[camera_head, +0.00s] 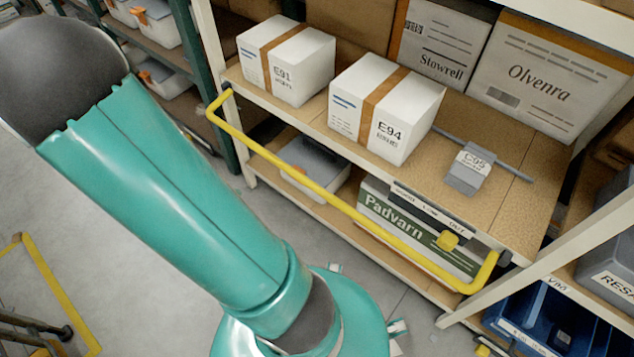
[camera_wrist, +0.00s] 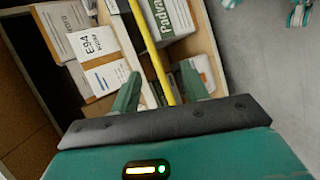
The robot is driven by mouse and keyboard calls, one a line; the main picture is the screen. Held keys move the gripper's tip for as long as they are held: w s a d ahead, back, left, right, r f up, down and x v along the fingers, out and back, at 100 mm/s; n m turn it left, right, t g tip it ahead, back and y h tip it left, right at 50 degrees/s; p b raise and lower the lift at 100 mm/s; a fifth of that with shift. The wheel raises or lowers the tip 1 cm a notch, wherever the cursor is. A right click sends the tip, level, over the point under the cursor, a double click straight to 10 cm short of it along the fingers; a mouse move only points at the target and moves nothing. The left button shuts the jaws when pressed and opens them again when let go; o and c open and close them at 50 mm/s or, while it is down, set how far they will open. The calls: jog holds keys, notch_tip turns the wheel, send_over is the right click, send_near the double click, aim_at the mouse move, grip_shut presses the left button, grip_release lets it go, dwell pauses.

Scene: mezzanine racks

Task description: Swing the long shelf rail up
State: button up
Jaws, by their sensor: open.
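The long yellow shelf rail (camera_head: 345,208) runs along the front of the rack's upper shelf. Its bent ends meet the shelf's front corners, and its long bar hangs out in front, below the shelf edge. A yellow knob (camera_head: 447,240) sits near its right end. In the wrist view the rail (camera_wrist: 148,42) runs from the top edge down between my fingers. My gripper (camera_wrist: 159,69) is open, with one finger on each side of the rail in the picture. I cannot tell whether they touch it. In the head view my fingers are not visible.
White boxes E91 (camera_head: 285,62) and E94 (camera_head: 385,108) and a small grey box (camera_head: 467,172) stand on the upper shelf (camera_head: 510,205). Larger boxes stand behind. A Padvarn box (camera_head: 415,232) sits on the lower shelf.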

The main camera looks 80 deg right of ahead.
jog(key=s+d+f+g+h, duration=0.2)
jog(key=s+d+f+h, duration=0.1)
jog(key=s+d+f, duration=0.3)
jog(key=s+d+f+g+h, duration=0.2)
jog(key=s+d+f+h, duration=0.15)
jog(key=f, duration=0.35)
jog(key=x, duration=1.3)
jog(key=shift+s+f, duration=0.25)
jog(key=shift+s, duration=0.25)
jog(key=shift+a+y, duration=0.1)
jog(key=shift+y, duration=0.15)
grip_shut()
